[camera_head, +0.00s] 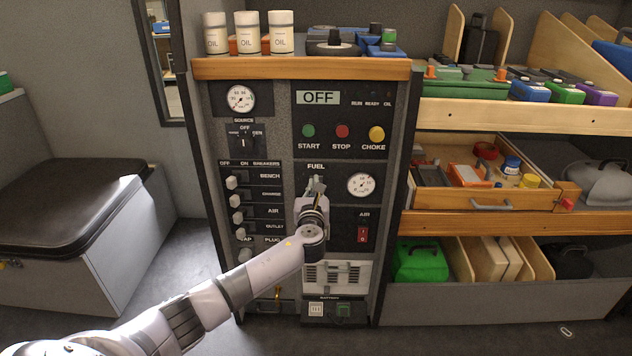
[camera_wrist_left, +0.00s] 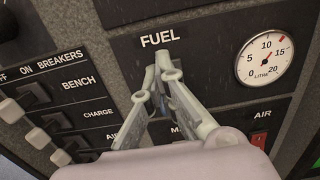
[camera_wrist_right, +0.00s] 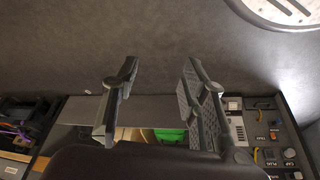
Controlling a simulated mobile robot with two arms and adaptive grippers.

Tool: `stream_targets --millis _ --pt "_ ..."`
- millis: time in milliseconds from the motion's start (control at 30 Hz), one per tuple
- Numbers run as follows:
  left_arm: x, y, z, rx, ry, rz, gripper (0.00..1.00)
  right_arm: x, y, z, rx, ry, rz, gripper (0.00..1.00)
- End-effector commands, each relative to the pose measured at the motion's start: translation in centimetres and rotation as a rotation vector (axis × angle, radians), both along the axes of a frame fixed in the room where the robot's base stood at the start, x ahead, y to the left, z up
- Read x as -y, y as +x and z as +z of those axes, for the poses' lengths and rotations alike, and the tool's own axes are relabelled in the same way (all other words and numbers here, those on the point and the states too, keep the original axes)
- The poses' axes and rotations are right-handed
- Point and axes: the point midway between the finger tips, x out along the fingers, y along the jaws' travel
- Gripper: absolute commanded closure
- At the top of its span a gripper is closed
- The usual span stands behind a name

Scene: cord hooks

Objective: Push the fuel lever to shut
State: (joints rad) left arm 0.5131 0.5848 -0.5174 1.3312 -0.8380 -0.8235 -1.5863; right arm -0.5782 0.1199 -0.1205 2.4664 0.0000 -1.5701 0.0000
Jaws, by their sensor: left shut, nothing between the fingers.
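The fuel panel, labelled FUEL (camera_head: 316,167), is on the front of the control cabinet. My left gripper (camera_head: 316,184) is in front of this panel, just under the label. In the left wrist view its fingers (camera_wrist_left: 163,62) are shut with nothing between them, their tips close below the FUEL label. The fuel lever is mostly hidden behind my fingers, so its position and any contact cannot be told. My right gripper (camera_wrist_right: 155,85) shows in the right wrist view, its fingers spread wide apart and empty, away from the panel.
Right of the lever is a litre gauge (camera_head: 361,184), with a red AIR switch (camera_head: 362,235) below it. Breaker switches (camera_head: 237,200) line the left side. START, STOP and CHOKE buttons (camera_head: 342,131) sit above. Shelves (camera_head: 500,219) with tools stand to the right.

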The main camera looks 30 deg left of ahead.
Motion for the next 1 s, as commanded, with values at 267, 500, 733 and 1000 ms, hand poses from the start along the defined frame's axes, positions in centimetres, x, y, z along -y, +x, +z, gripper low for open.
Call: stream_targets --millis 267,500,733,1000 --pt "0.3 -0.4 0.1 -0.001 0.001 -0.001 1.00 -0.1 0.5 -1.3 -0.007 0.000 0.001 0.60" --pt "0.4 -0.6 0.1 0.000 0.000 -0.001 1.00 -0.2 0.8 -2.5 -0.014 0.000 0.001 0.60" --pt "0.6 -0.9 0.2 0.000 0.000 0.000 1.00 -0.2 1.0 -3.6 -0.020 0.000 0.002 0.60" --pt "0.8 -1.3 0.2 0.000 0.000 0.000 1.00 -0.3 1.2 -5.0 -0.027 -0.001 0.003 0.60"
